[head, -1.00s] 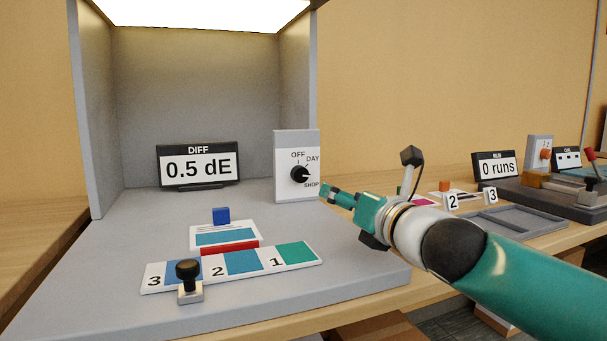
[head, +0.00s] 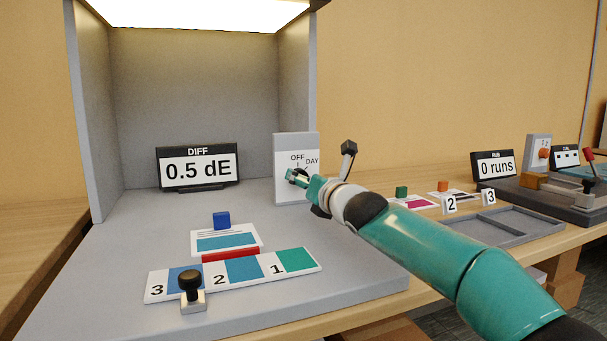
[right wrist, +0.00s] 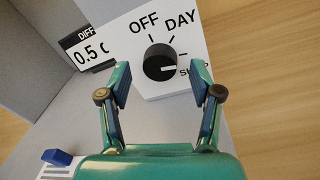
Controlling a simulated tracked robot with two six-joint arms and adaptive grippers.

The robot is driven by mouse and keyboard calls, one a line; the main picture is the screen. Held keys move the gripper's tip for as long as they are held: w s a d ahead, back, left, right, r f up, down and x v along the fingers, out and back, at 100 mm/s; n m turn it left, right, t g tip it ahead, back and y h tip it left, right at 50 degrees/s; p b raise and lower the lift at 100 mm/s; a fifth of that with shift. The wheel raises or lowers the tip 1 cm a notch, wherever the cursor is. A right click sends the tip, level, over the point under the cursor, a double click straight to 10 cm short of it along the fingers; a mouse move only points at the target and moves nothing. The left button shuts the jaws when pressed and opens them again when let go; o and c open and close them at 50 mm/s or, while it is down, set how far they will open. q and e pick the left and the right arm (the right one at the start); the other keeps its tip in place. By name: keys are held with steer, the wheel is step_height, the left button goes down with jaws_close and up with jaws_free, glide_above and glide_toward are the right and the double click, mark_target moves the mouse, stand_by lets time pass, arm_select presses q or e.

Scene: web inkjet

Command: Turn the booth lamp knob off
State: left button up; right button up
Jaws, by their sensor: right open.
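The booth lamp knob (right wrist: 160,63) is a black round dial on a white panel (right wrist: 199,52) marked OFF, DAY and SHOP. In the right wrist view its white pointer line points right, toward SHOP. My right gripper (right wrist: 163,85) is open, with one finger on each side below the knob; the fingertips look apart from it. In the head view the right gripper (head: 300,180) covers most of the knob and the SHOP label. The panel (head: 284,150) stands at the right side of the grey booth (head: 135,110), whose top lamp (head: 200,12) is bright. My left gripper is not in view.
A DIFF display (head: 198,168) reading 0.5 dE stands at the booth's back. A numbered colour strip (head: 300,260), a black-knobbed stamp (head: 190,284) and a blue block (head: 221,220) are on the booth floor. A grey tray (head: 480,236) lies to the right.

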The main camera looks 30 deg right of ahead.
steer(key=shift+w+d, duration=0.1)
steer(key=shift+w, duration=0.4)
